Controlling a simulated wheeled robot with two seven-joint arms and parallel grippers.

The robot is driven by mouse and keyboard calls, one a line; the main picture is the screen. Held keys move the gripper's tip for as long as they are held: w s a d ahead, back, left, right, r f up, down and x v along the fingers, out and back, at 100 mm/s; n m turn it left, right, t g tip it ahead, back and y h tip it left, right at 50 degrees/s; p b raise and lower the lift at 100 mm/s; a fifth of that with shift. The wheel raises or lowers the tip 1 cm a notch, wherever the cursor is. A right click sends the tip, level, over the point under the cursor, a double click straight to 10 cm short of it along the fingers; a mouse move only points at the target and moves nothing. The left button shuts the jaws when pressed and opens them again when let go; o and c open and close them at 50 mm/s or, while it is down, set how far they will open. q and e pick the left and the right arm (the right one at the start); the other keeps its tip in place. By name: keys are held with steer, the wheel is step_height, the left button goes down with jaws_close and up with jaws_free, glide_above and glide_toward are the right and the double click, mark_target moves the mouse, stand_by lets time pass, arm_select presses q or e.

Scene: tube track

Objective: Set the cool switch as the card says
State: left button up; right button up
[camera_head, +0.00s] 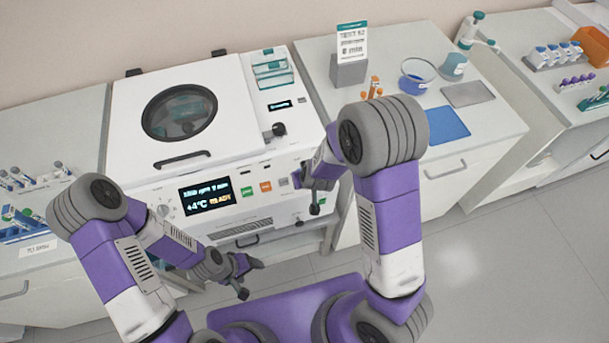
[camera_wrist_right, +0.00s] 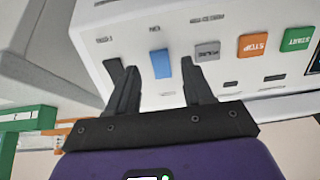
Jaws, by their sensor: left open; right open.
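The cool switch seems to be the blue rocker (camera_wrist_right: 161,65) on the machine's front panel; its small label is unreadable. In the right wrist view it appears between the open fingers of my right gripper (camera_wrist_right: 162,84), with no contact visible. In the head view my right gripper (camera_head: 316,192) is at the panel's right end and hides the switch. The card (camera_head: 352,42) stands on a grey block at the back; it reads roughly "TEST 52" and "8 min", with its small lines unclear. My left gripper (camera_head: 251,279) is open and empty, low in front of the machine.
The white centrifuge (camera_head: 230,105) has a round lid window and a display (camera_head: 205,196) showing +4°C and READY. Green (camera_wrist_right: 297,40), orange (camera_wrist_right: 252,45) and grey (camera_wrist_right: 207,51) buttons sit beside the switch. A beaker (camera_head: 417,76) and blue mat (camera_head: 447,124) are on the right counter.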

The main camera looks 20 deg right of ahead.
steer(key=p+v, duration=0.1)
steer(key=v, duration=0.4)
steer(key=shift+s+r+p, duration=0.15)
steer(key=shift+r+p, duration=0.05)
steer(key=shift+p, duration=0.1)
steer(key=s+a+f+m+g+y+b, duration=0.1)
steer(key=s+a+f+g+y+b, duration=0.1)
steer(key=s+f, duration=0.6)
steer(key=s+a+f+m+g+y+b, duration=0.2)
steer(key=s+f, duration=0.6)
steer(key=f, duration=0.4)
steer(key=shift+s+f+g, duration=0.25)
steer(key=shift+s+g, duration=0.05)
steer(key=shift+g, duration=0.4)
stand_by(0.3)
